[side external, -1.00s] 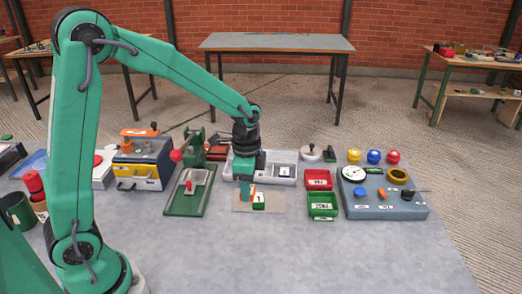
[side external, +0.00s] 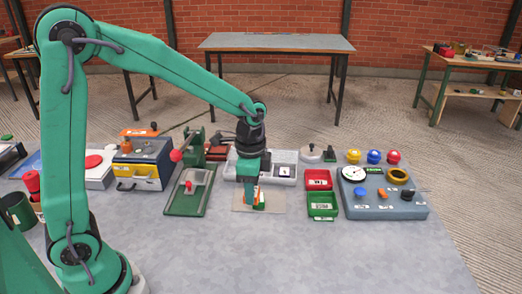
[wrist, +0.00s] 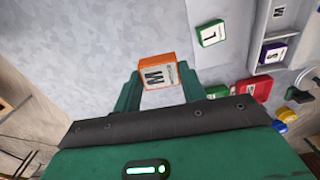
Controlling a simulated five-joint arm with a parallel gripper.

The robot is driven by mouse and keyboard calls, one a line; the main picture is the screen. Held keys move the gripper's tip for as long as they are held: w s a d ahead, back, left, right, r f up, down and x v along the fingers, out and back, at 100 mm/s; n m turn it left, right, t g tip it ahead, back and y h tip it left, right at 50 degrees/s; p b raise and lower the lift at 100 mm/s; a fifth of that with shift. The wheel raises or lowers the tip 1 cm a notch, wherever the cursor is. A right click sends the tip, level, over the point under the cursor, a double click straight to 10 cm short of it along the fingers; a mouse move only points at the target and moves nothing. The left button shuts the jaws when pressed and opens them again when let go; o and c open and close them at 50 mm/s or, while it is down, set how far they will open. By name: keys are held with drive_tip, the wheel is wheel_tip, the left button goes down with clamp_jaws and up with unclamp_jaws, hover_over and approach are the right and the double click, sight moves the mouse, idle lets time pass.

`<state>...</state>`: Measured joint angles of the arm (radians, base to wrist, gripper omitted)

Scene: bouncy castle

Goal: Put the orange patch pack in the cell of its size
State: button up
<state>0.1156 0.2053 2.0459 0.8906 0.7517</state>
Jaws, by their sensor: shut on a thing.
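The orange patch pack (wrist: 155,60), with a white label marked M, is between the two green fingers of my gripper (wrist: 159,80) in the wrist view. My gripper is shut on it. In the side view my gripper (side external: 252,200) is low over the beige mat (side external: 240,206), and the orange pack (side external: 257,197) shows only in part. I cannot tell whether the pack touches the mat. The grey cell tray (side external: 288,182) is behind my gripper and partly hidden by it. In the wrist view, one tray cell has an M label (wrist: 278,12) and another holds a purple pack marked S (wrist: 272,54).
A green pack marked L (wrist: 211,33) lies near the orange one. Red (side external: 318,187) and green (side external: 322,213) bins stand to the right, beside the grey control box (side external: 385,208). A green-based device (side external: 188,206) stands left. The front table is clear.

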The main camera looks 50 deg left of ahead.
drive_tip(key=shift+r, duration=0.15)
drive_tip(key=shift+r, duration=1.85)
drive_tip(key=w+a+f, duration=0.4)
drive_tip(key=w+a, duration=0.4)
drive_tip(key=w+a+f, duration=0.4)
drive_tip(key=w+a, duration=0.4)
drive_tip(key=w, duration=0.1)
drive_tip(key=shift+f, duration=0.3)
drive_tip(key=shift+w+f, duration=0.1)
drive_tip(key=shift+f, duration=0.1)
drive_tip(key=shift+f, duration=1.55)
